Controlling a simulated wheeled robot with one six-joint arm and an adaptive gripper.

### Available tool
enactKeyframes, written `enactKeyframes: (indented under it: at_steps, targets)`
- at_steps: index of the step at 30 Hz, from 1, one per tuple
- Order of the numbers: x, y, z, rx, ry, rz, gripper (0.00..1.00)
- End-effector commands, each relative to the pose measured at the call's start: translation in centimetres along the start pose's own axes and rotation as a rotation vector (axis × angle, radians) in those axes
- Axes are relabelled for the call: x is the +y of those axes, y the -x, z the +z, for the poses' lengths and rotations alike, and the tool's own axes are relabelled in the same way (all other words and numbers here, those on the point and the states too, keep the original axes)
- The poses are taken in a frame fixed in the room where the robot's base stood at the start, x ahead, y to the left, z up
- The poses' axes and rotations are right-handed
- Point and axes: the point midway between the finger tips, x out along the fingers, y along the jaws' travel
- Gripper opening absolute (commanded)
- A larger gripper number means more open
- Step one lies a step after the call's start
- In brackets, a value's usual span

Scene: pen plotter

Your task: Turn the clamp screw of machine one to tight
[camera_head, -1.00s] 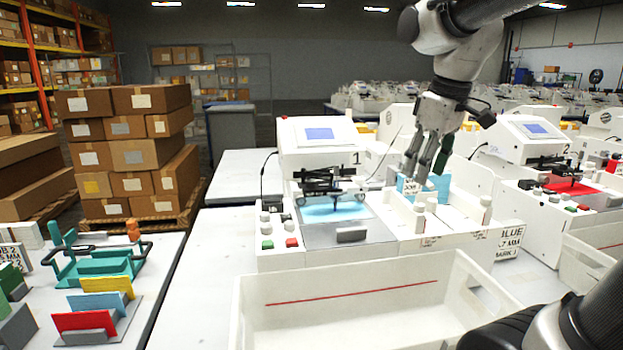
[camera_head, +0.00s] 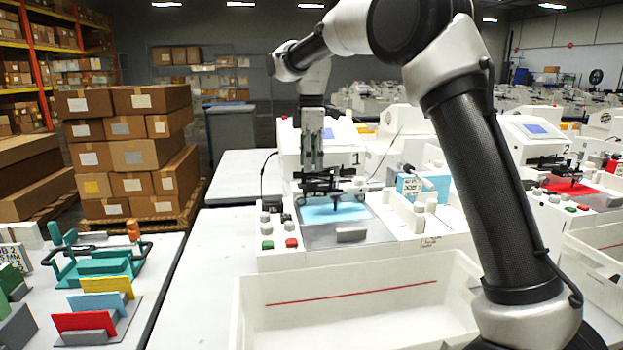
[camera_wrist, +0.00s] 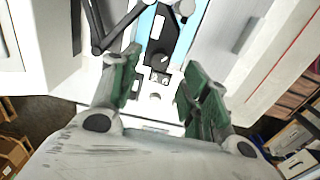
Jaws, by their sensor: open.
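Machine one (camera_head: 289,160) is the white plotter with a "1" on its side and a small screen. Its black pen carriage (camera_head: 335,181) stands over a blue card (camera_head: 345,211) on the grey bed. My gripper (camera_head: 312,170) points down just above the left part of the carriage. In the wrist view my gripper (camera_wrist: 162,68) is open, its green-padded fingers on either side of the black carriage (camera_wrist: 161,50). Small light and dark round parts lie between the fingers. I cannot tell for sure which is the clamp screw, or whether the fingers touch it.
A white bin (camera_head: 350,297) with a red line stands in front of the machine. Machine two (camera_head: 533,142) is at the right, with a red card. A side table (camera_head: 55,318) holds coloured cards and a green fixture. Bare white tabletop (camera_head: 200,285) lies left of the bin.

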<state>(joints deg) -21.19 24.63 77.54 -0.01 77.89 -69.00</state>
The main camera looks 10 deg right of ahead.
Motion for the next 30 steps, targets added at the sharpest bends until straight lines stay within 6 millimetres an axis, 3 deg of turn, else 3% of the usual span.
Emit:
enactKeyframes:
  at_steps: [3, 9, 19, 20, 27, 30]
  targets:
    - [0.0, -2.2, 0.0, -0.001, -0.001, -0.002, 0.46]
    - [0.0, -4.7, 0.0, 0.000, -0.002, 0.000, 0.46]
    - [0.0, -5.3, 0.1, 0.000, -0.003, 0.001, 0.46]
    - [0.0, -5.3, 0.1, 0.000, -0.003, 0.001, 0.44]
    - [0.0, -5.2, 0.1, 0.000, -0.003, 0.001, 0.00]
    - [0.0, -5.2, 0.1, 0.000, -0.003, 0.001, 0.00]
